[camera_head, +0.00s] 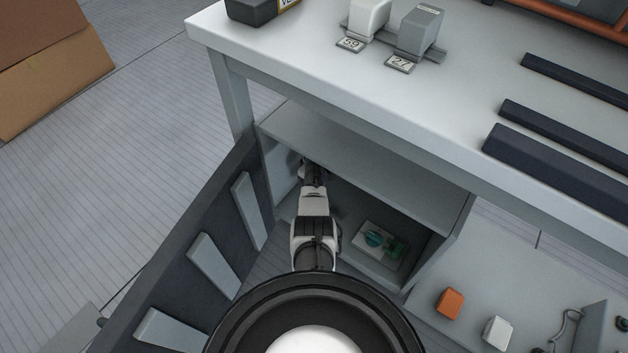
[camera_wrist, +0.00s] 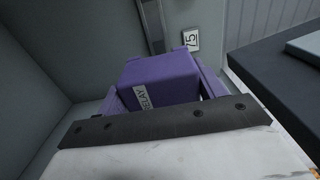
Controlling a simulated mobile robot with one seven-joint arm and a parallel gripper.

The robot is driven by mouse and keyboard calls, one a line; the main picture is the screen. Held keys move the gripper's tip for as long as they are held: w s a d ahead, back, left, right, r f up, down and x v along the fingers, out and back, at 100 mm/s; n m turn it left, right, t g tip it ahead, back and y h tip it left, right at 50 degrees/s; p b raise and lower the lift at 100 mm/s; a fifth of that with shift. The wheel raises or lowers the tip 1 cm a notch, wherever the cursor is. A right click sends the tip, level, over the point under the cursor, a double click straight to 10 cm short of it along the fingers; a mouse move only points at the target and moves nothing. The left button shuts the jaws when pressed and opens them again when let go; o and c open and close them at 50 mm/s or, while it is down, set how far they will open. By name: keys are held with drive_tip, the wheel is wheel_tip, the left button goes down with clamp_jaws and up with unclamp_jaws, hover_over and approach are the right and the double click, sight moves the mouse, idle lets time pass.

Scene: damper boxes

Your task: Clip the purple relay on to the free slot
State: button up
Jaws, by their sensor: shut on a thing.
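The purple relay (camera_wrist: 165,76) fills the middle of the wrist view, with a white "RELAY" label on its near side. My gripper (camera_wrist: 160,88) is shut on it, with a finger along each side. A metal rail strip (camera_wrist: 152,25) shows just beyond the relay, next to a plate marked "75" (camera_wrist: 191,40). I cannot tell whether the relay touches the rail; its far side is hidden. In the head view my arm reaches into the open cabinet (camera_head: 365,155) under the table, and the relay is hidden there.
A grey relay (camera_head: 421,32) and a white one (camera_head: 368,16) stand on a tabletop rail, by plates "27" and "59". The open dark door (camera_head: 190,245) is left of my arm. A green-and-white item (camera_head: 379,243) lies in the cabinet. Cabinet walls are close around my gripper.

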drive_tip(key=shift+f+b, duration=2.7)
drive_tip(key=shift+f, duration=0.35)
drive_tip(key=shift+f+b, duration=0.55)
drive_tip(key=shift+f, duration=0.1)
drive_tip(key=o, duration=1.4)
drive_tip(key=shift+o, duration=0.2)
wheel_tip(320, 180, up, 8)
drive_tip(key=p, duration=0.3)
drive_tip(key=shift+f+p, duration=0.25)
drive_tip(key=shift+p, duration=0.1)
drive_tip(key=shift+s, duration=0.1)
